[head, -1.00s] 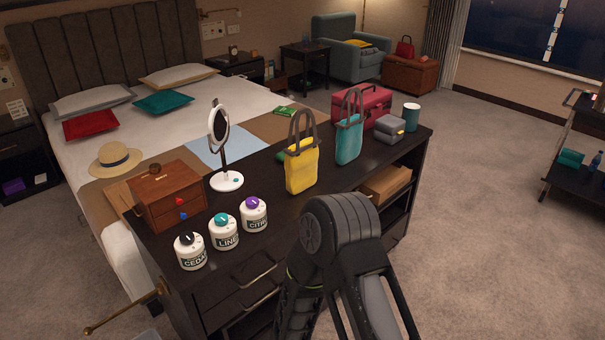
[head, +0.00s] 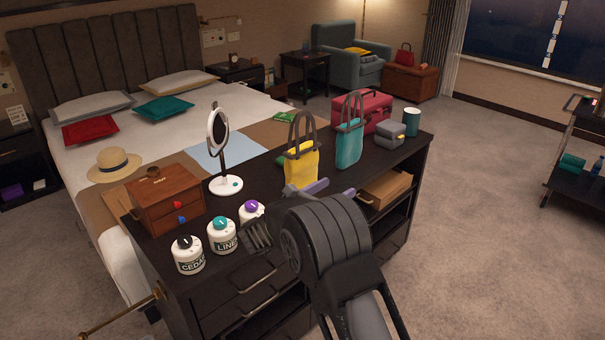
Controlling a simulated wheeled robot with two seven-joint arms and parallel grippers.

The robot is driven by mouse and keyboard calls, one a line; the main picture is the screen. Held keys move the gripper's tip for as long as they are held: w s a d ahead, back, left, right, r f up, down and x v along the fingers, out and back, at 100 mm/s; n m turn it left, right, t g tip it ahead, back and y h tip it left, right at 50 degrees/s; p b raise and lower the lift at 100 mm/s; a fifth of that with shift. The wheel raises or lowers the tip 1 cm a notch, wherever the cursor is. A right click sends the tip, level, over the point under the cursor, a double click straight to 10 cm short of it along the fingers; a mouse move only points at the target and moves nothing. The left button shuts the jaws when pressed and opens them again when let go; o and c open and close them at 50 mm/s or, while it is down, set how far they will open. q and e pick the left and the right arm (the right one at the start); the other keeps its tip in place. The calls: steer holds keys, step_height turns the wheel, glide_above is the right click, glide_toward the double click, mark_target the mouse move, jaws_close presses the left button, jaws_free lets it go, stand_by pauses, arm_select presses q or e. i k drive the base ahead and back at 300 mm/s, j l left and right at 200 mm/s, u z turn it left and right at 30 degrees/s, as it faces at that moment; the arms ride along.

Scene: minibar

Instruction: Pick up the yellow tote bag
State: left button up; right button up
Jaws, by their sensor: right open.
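The yellow tote bag (head: 301,168) stands upright on the dark cabinet top, its dark handles raised. My right gripper (head: 285,212) reaches up from below, in front of the bag on the near side of the cabinet. The gripper is open and empty. It hides the bag's lower edge, and I cannot tell whether a finger touches the bag. My left gripper is not in view.
A teal tote bag (head: 348,146) stands close to the right. A round mirror (head: 219,130), a wooden box (head: 165,202) and white canisters (head: 222,238) stand to the left. A red case (head: 375,108) is behind. The bed (head: 75,165) lies beyond the cabinet (head: 412,160).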

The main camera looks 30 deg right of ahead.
mark_target(301, 164)
steer(key=i, duration=1)
